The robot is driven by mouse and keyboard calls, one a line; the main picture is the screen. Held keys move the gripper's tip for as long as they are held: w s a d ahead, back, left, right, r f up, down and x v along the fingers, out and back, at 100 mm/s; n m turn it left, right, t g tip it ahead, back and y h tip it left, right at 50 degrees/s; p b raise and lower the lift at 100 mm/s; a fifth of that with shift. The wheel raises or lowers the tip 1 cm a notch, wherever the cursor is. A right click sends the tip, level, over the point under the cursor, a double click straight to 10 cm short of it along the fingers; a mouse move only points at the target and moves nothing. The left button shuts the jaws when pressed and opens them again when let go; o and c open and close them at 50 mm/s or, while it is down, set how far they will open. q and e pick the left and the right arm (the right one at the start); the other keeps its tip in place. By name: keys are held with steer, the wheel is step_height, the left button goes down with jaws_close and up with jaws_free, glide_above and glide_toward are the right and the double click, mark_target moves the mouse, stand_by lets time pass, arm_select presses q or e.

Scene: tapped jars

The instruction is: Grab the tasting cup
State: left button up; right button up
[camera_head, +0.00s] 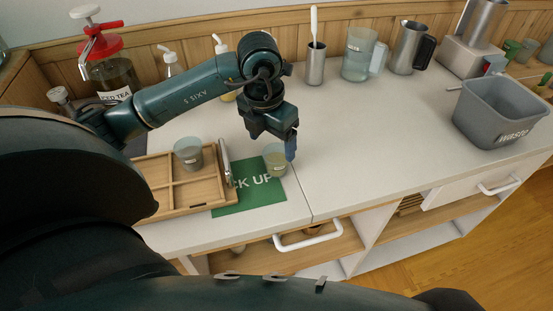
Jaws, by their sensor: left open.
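A small clear cup (276,160) with some yellowish-green content stands upright on the green pick-up mat (262,196), near the mat's back edge. A second small, greyish clear cup (188,154) stands in the divided wooden tray (180,208) to the left. My left gripper (273,137) is open and points down just above and behind the cup on the mat. Its blue finger (291,148) hangs beside that cup's right rim; I cannot tell whether they touch. No cup is held. My right gripper is out of view.
An iced-tea jar (112,80) with a red lid stands at the back left, near pump bottles. A tumbler (316,64), a pitcher (358,55) and a metal jug (408,48) stand behind. A grey waste bin (497,108) stands right. The middle counter is clear.

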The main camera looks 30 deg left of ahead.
mark_target(277, 153)
arm_select(q)
steer(key=f, duration=0.3)
steer(key=w+f, duration=0.1)
steer(key=shift+d+f+p, duration=0.35)
steer(key=shift+f, duration=0.05)
steer(key=shift+c, duration=0.6)
steer(key=c, duration=1)
steer(key=shift+o, duration=0.2)
